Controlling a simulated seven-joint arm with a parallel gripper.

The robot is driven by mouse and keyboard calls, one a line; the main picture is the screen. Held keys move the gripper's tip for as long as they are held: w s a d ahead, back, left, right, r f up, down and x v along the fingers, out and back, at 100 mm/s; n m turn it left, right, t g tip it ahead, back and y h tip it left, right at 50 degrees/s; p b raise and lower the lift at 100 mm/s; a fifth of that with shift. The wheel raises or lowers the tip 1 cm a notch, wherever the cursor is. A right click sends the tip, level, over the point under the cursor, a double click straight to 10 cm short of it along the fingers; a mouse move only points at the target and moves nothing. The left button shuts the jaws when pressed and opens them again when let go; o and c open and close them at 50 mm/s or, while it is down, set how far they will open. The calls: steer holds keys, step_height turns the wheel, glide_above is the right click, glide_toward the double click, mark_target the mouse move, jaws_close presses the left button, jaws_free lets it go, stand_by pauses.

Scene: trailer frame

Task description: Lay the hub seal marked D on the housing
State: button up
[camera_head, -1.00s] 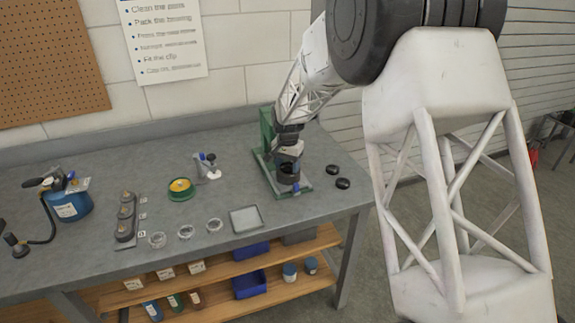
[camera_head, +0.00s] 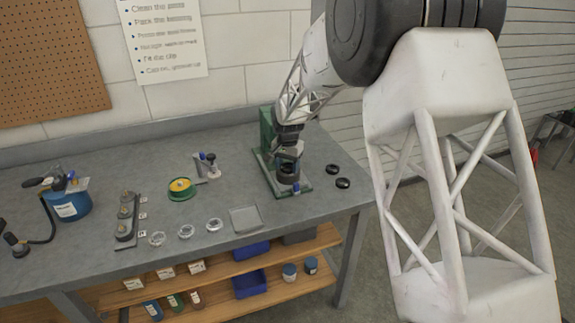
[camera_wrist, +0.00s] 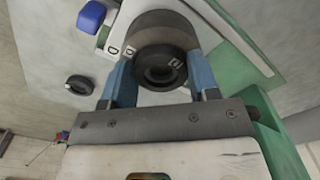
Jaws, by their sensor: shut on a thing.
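My gripper (camera_wrist: 160,80) has blue fingers. They are shut on a black ring-shaped hub seal (camera_wrist: 150,76), which has a small pale mark on its face, too small to read surely. The seal is in front of the grey-brown round housing (camera_wrist: 158,22) in the wrist view. I cannot tell whether it touches the housing or hangs just above it. In the head view my gripper (camera_head: 288,168) points down over the green fixture (camera_head: 266,135), and the seal and housing are hard to separate there. White tags marked D (camera_wrist: 112,50) lie beside the housing.
Two black rings (camera_head: 332,169) (camera_head: 343,183) lie on the bench right of the fixture; one ring also shows in the wrist view (camera_wrist: 79,84). A grey tray (camera_head: 245,219), clear rings (camera_head: 214,225) and a yellow-green round part (camera_head: 181,188) stand to the left.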

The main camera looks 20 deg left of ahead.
steer(key=o, duration=1.4)
steer(key=shift+c, duration=0.2)
steer(key=shift+r, duration=0.1)
steer(key=shift+r, duration=3.35)
